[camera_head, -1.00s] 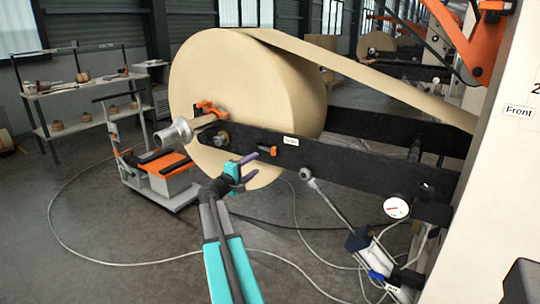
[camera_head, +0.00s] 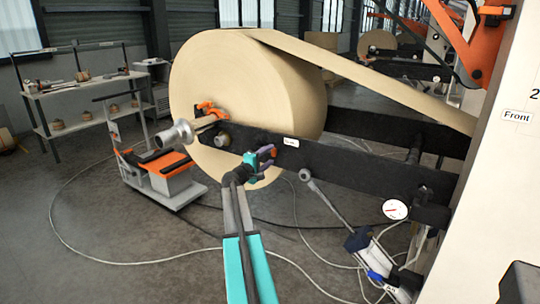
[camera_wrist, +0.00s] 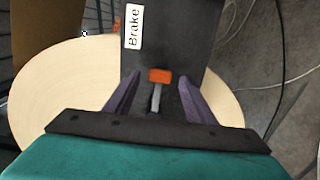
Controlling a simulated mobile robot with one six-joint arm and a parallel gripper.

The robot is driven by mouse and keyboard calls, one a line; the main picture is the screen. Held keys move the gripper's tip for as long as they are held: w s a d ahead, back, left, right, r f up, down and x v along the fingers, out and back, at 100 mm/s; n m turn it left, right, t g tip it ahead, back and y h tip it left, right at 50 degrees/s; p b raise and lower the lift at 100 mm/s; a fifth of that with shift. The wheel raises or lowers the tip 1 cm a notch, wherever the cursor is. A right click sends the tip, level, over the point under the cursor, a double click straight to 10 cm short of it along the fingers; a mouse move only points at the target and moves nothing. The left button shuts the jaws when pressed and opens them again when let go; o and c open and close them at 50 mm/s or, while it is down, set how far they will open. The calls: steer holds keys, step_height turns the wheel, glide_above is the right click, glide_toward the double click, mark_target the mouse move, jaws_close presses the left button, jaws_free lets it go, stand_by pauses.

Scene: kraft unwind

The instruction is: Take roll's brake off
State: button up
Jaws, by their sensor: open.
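The kraft paper roll (camera_head: 230,85) hangs on a shaft between black arms. The brake lever, with an orange handle (camera_wrist: 160,75) and a grey stem, sits on the black arm (camera_wrist: 176,40) beside a white "Brake" label (camera_wrist: 133,27). In the wrist view my gripper (camera_wrist: 160,95) is open, with a purple finger on each side of the lever and a gap to each. In the head view my gripper (camera_head: 267,153) is at the near black arm and mostly hides the lever. The label (camera_head: 291,142) is just right of it.
An orange and grey cart (camera_head: 165,170) stands left of the roll. A cylinder (camera_head: 330,205) and a gauge (camera_head: 396,209) are at right, beside the white machine housing (camera_head: 500,180). Hoses lie across the floor. A shelf (camera_head: 85,95) stands at far left.

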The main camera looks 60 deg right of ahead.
steer(key=shift+d, duration=1.05)
steer(key=c, duration=1.3)
steer(key=shift+a, duration=0.4)
jaws_close()
steer(key=shift+d, duration=0.3)
steer(key=shift+w+a, duration=0.1)
steer(key=shift+w, duration=0.05)
